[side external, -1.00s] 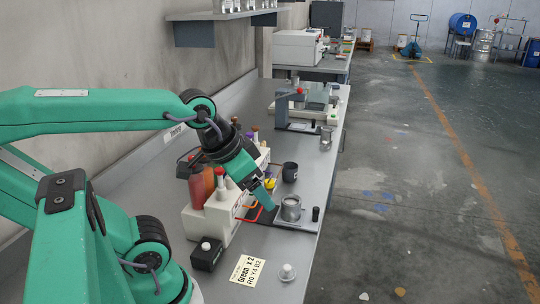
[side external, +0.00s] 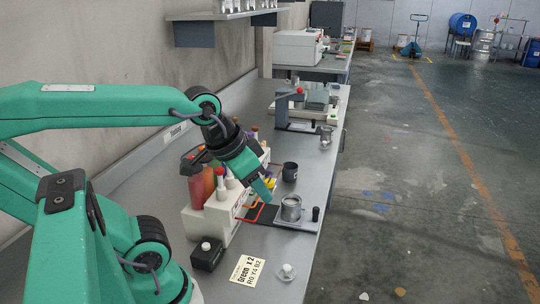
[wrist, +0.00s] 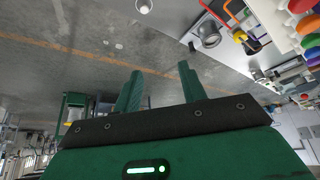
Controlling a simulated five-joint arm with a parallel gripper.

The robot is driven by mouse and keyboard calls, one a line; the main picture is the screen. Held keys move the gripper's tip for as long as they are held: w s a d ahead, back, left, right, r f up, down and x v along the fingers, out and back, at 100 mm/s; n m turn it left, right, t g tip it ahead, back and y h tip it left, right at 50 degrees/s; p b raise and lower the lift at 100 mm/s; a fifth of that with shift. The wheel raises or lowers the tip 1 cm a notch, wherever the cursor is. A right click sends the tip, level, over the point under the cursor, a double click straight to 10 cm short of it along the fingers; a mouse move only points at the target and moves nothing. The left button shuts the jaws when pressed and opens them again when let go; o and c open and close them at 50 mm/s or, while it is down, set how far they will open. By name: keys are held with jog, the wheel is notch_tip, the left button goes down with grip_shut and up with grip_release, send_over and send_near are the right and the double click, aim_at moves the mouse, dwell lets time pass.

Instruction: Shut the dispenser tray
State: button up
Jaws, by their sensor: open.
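The dispenser (side external: 212,224) is a pale box with coloured bottles standing on the bench. Its tray (side external: 298,225), a flat plate on a dark base, sticks out to the right with a metal can (side external: 290,210) on it. A black knob (side external: 315,213) stands at the tray's outer end. My gripper (side external: 268,198) is open and empty, pointing down above the inner part of the tray, left of the can; it partly hides the dispenser. In the wrist view my gripper (wrist: 160,88) shows two spread green fingers, and the can (wrist: 209,36) is at the upper right.
A dark mug (side external: 290,172) stands behind the tray. A label card (side external: 247,269), a small black box (side external: 207,254) and a pale knobbed piece (side external: 287,271) lie in front. A scale-like device (side external: 292,118) is farther back. The bench's right edge is close beyond the knob.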

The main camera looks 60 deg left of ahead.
jog(key=w+a+g, duration=0.1)
jog(key=w+a, duration=0.1)
jog(key=w, duration=0.5)
jog(key=g, duration=0.4)
send_over(315, 208)
jog(key=f, duration=1.4)
jog(key=shift+s+d+f, duration=0.1)
jog(key=shift+d+f, duration=0.1)
jog(key=shift+w+a+f, duration=0.15)
jog(key=shift+w+f, duration=0.1)
jog(key=shift+f, duration=0.2)
jog(key=shift+f, duration=3.9)
jog(key=shift+c, duration=0.4)
jog(key=shift+s+a, duration=0.1)
grip_shut()
